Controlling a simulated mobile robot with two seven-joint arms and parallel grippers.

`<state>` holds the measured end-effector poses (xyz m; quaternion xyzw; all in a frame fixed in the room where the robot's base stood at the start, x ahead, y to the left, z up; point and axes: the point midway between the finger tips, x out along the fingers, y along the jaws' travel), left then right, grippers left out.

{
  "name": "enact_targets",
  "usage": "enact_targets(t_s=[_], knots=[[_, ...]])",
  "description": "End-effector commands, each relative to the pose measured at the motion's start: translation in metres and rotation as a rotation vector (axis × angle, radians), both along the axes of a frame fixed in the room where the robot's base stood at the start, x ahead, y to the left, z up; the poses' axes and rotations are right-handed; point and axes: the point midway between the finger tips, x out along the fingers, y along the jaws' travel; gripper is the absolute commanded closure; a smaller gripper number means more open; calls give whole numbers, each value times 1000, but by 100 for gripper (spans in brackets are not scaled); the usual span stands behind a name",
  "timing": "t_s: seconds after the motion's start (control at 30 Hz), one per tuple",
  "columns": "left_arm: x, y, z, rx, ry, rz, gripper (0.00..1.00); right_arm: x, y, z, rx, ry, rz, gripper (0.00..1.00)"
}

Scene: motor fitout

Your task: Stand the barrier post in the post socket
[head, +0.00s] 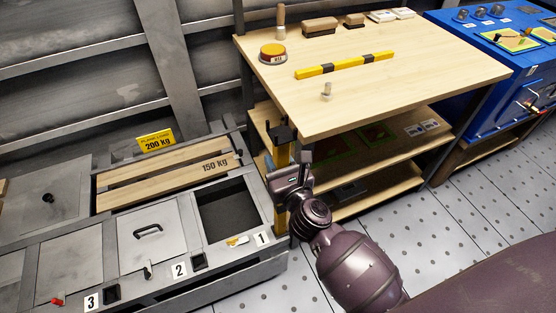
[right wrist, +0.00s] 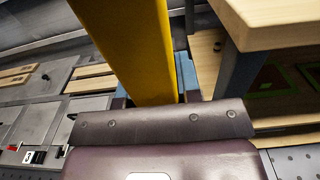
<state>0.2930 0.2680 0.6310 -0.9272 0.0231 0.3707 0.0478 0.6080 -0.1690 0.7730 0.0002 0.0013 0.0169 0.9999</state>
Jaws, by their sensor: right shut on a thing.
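The barrier post is a yellow upright post with a black top (head: 282,158), at the right end of the grey bench in the head view. My right gripper (head: 287,170) is shut on it, and in the right wrist view the yellow post (right wrist: 145,50) runs up between the blue fingers. The post looks about upright. Its lower end is beside label 1, partly hidden by my gripper. No socket is visible at label 1, and I cannot tell whether the post is seated. My left gripper is not in view.
The grey bench has an open dark bin (head: 228,208) left of the post. Metal floor is open at right.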

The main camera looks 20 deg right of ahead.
Motion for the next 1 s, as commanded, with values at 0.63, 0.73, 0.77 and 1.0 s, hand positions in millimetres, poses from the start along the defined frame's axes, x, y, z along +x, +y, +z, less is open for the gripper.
enact_targets(t_s=[0.63,0.73,0.77,1.0], knots=[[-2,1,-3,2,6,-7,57,0,0,-5,1,-2,1,100],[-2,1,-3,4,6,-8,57,0,0,-6,1,-2,1,100],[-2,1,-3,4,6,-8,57,0,0,-6,0,-2,1,100],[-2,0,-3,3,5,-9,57,0,0,-8,0,-2,1,100]])
